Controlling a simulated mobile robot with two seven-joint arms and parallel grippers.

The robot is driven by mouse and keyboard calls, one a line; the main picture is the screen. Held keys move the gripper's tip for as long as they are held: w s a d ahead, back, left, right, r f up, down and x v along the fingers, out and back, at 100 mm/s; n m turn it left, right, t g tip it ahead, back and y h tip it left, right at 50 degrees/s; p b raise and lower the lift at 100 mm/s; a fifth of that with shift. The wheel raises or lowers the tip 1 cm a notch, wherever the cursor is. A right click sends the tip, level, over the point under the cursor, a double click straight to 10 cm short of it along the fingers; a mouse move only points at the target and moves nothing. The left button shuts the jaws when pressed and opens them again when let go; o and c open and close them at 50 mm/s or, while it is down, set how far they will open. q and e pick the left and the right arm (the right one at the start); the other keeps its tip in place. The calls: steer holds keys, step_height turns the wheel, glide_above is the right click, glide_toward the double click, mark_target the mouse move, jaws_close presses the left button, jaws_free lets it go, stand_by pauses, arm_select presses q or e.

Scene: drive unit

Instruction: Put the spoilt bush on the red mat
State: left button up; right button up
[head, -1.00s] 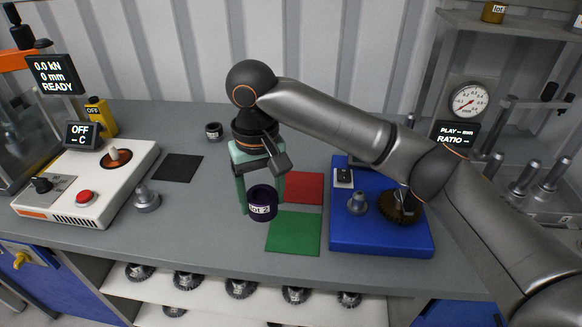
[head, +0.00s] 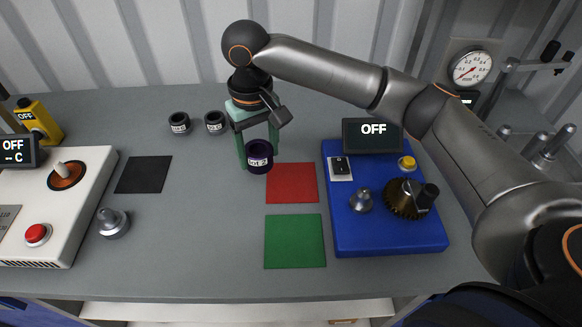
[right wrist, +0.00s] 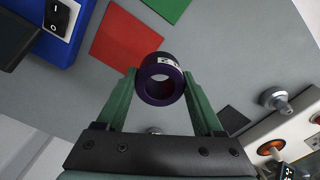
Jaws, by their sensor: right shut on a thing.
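A dark purple bush (head: 259,158) with a white lot label is held in my right gripper (head: 258,152), between its green fingers. In the right wrist view the bush (right wrist: 160,92) sits between the fingertips with its bore towards the camera. The red mat (head: 292,184) lies flat on the bench; in the head view the bush appears just off its upper left corner. The red mat also shows in the right wrist view (right wrist: 122,40). The bush's exact height above the bench is hard to tell. My left gripper is not in view.
A green mat (head: 295,241) lies in front of the red one, a black mat (head: 143,174) to the left. Two dark bushes (head: 180,123) (head: 215,122) stand at the back. A blue drive unit (head: 388,236) is right of the mats; a white heater box (head: 82,215) is left.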

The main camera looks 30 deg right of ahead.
steer(key=d+f, duration=0.6)
steer(key=d, duration=0.1)
steer(key=shift+w+d+f, duration=0.1)
steer(key=shift+w+f, duration=0.15)
steer(key=shift+f, duration=0.1)
step_height(320, 180, down, 3)
steer(key=shift+d+f, duration=0.15)
steer(key=shift+f, duration=0.05)
steer(key=o, duration=1.3)
steer(key=shift+f, duration=0.1)
steer(key=shift+c, duration=0.2)
step_height(320, 180, up, 12)
